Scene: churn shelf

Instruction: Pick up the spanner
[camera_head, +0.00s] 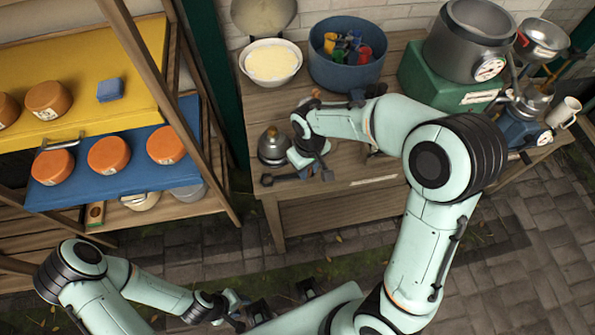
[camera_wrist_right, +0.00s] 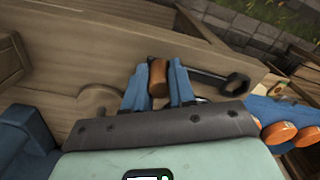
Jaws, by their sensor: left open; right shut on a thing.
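The spanner (camera_wrist_right: 220,80) is dark, with a ring-shaped end, and in the right wrist view it sticks out to the right of my fingers, over the table's edge. My right gripper (camera_wrist_right: 158,90) is shut on its brown grip, which shows between the two blue fingers. In the head view the spanner's dark end (camera_head: 268,180) shows at the front left of the wooden table, and my right gripper (camera_head: 312,174) is low over the tabletop there. I cannot tell whether the spanner touches the wood. My left gripper (camera_head: 236,308) is open, low in front of my body and far from the table.
A grey domed pot (camera_head: 272,147) stands close behind the spanner. A white bowl (camera_head: 270,63), a blue tub (camera_head: 346,77) of coloured pieces and a green-based machine (camera_head: 445,85) stand further back. A shelf (camera_head: 185,120) with orange-rinded cheeses is at left. Paved floor lies in front.

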